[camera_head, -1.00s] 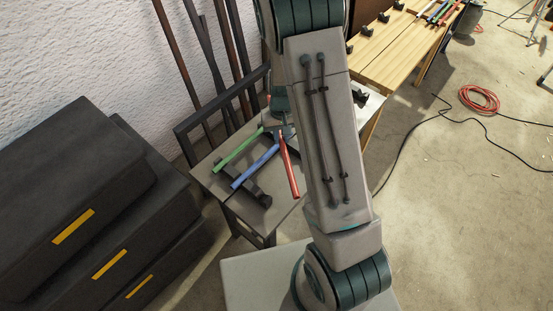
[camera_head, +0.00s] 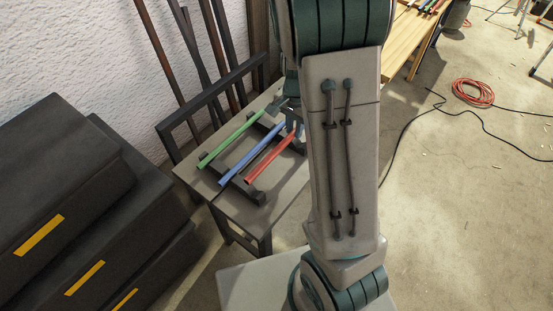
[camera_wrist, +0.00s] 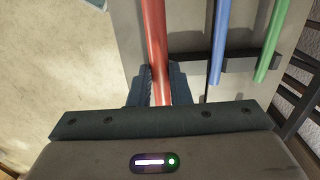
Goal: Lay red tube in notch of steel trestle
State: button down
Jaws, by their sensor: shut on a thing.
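The red tube (camera_head: 270,160) lies roughly parallel to the blue tube (camera_head: 262,153) and green tube (camera_head: 226,140), on their right in the head view. My gripper (camera_wrist: 158,90) is shut on the red tube (camera_wrist: 155,35) in the wrist view. In the head view my gripper (camera_head: 292,122) is partly hidden by my arm. The dark steel trestle (camera_head: 233,185) carries the blue and green tubes across its bars. The red tube passes over the trestle's right end; I cannot tell whether it touches the notch. One trestle bar also shows in the wrist view (camera_wrist: 190,58).
The trestle stands on a small grey table (camera_head: 285,190) near the wall. Dark stacked cases (camera_head: 60,190) are at the left, and dark bars lean in a frame (camera_head: 205,107) behind. A wooden bench (camera_head: 408,40) stands at the back right; floor to the right holds a red cable coil (camera_head: 473,92).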

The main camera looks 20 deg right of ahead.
jog(key=shift+s+a+f, duration=0.45)
jog(key=shift+a+f, duration=0.5)
jog(key=shift+f, duration=0.4)
jog(key=shift+s+a+f, duration=0.45)
jog(key=shift+a+f, duration=0.55)
jog(key=shift+f, duration=0.3)
jog(key=shift+s+a+f, duration=0.45)
jog(key=shift+a+f, duration=0.5)
jog(key=shift+f, duration=0.4)
jog(key=shift+f+b, duration=0.4)
jog(key=shift+b, duration=0.1)
jog(key=c, duration=1.3)
grip_release()
jog(key=shift+c, duration=0.2)
